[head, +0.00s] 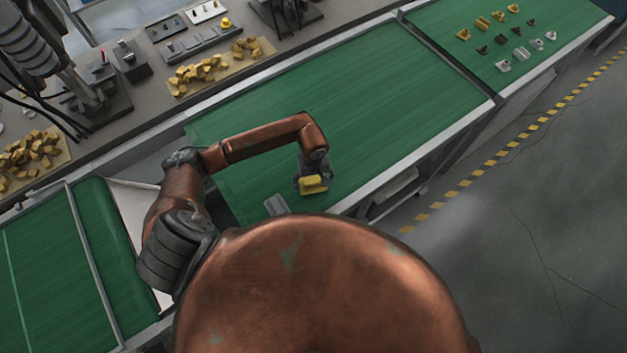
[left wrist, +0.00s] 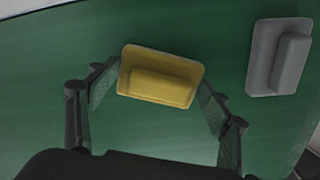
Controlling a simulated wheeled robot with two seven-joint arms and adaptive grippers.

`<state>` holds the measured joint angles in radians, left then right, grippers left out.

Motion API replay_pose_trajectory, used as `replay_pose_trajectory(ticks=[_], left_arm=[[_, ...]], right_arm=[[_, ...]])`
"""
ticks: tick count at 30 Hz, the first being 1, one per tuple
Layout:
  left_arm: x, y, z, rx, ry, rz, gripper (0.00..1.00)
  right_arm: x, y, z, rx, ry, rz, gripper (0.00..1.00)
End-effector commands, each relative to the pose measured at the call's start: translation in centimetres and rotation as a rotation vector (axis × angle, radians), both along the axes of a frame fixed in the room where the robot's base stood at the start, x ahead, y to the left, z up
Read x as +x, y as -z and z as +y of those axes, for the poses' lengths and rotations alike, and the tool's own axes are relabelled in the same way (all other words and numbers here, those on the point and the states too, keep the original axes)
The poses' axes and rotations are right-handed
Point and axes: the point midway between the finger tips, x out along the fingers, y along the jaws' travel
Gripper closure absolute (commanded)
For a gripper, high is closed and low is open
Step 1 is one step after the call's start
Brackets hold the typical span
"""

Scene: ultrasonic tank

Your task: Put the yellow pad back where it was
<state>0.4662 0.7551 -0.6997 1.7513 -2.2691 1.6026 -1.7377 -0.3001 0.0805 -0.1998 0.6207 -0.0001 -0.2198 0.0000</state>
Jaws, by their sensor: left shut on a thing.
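The yellow pad (head: 313,185) is a flat plate with a raised block on top, over the near end of the green belt. My left gripper (head: 312,174) is shut on it; in the left wrist view the yellow pad (left wrist: 160,77) sits between the two fingertips. I cannot tell whether it touches the belt. A grey pad of similar shape (left wrist: 279,57) lies to its right in the left wrist view. It also shows in the head view (head: 277,204), left of the yellow pad and partly hidden by my body. My right gripper is not in view.
The green belt (head: 390,90) is bare beyond my arm. Several small yellow, dark and grey parts stand on the far belt section (head: 580,22). A grey bench (head: 120,125) with yellow blocks and devices runs along the far left side.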

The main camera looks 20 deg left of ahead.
Motion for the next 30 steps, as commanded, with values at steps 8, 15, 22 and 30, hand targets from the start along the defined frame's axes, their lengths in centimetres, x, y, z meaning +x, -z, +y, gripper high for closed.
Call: replay_pose_trajectory(ticks=[8, 15, 22, 30], left_arm=[[0.0, 0.4, 0.0, 0.001, 0.0, -0.001, 0.51], [0.0, 0.3, 0.0, 0.0, 0.0, 0.0, 0.13], [0.0, 0.3, 0.0, 0.0, -0.001, 0.0, 0.11], [0.2, -0.9, 0.0, 0.001, 0.0, -0.004, 0.11]], right_arm=[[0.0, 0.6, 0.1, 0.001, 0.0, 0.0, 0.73], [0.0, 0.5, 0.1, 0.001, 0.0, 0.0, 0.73], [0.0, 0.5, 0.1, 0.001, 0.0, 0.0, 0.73], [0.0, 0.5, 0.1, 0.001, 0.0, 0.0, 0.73]])
